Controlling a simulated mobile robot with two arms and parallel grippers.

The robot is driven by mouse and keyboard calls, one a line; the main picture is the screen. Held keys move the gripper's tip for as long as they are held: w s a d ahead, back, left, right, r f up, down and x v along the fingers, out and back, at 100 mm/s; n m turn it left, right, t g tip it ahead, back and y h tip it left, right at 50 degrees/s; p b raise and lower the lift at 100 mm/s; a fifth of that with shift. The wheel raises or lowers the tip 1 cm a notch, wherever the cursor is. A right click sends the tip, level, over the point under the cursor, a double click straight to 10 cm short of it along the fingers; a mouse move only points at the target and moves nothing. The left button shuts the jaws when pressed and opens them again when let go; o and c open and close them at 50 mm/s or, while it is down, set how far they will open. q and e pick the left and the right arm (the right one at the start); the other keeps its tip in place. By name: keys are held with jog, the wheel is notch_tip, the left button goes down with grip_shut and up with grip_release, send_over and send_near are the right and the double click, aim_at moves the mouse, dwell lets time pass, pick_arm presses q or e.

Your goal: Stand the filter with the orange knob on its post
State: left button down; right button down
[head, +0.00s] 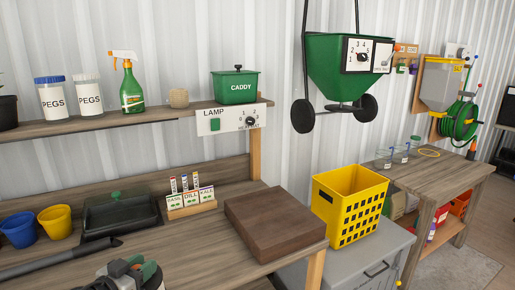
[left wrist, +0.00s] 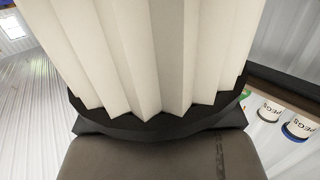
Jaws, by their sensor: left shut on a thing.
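A filter (left wrist: 155,55) with white pleats and a black rim fills the middle of the left wrist view. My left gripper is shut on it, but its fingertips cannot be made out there. The filter's far end and any knob are out of the picture, so I cannot tell its colour. A smooth grey-brown surface (left wrist: 160,158) lies just below the rim at the bottom of that view. I cannot make out the filter or its post in the head view. My right gripper is not in view.
The bench holds a brown block (head: 275,222), a black tray (head: 120,213), seed packets (head: 189,195) and blue (head: 19,230) and yellow (head: 56,222) pots. A yellow basket (head: 348,205) stands on a grey box. A second table (head: 440,172) is at right.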

pick_arm(q)
jog(key=s+d+f, duration=0.4)
jog(key=s+d, duration=0.6)
jog(key=d, duration=0.2)
jog(key=s+a+r+n+t+y, duration=0.1)
jog(key=s+n+y, duration=0.3)
jog(key=s, duration=0.6)
jog(key=shift+a+r+n+y, duration=0.15)
jog(key=shift+a+n+y, duration=0.15)
jog(key=shift+a+y, duration=0.55)
jog(key=shift+d, duration=0.3)
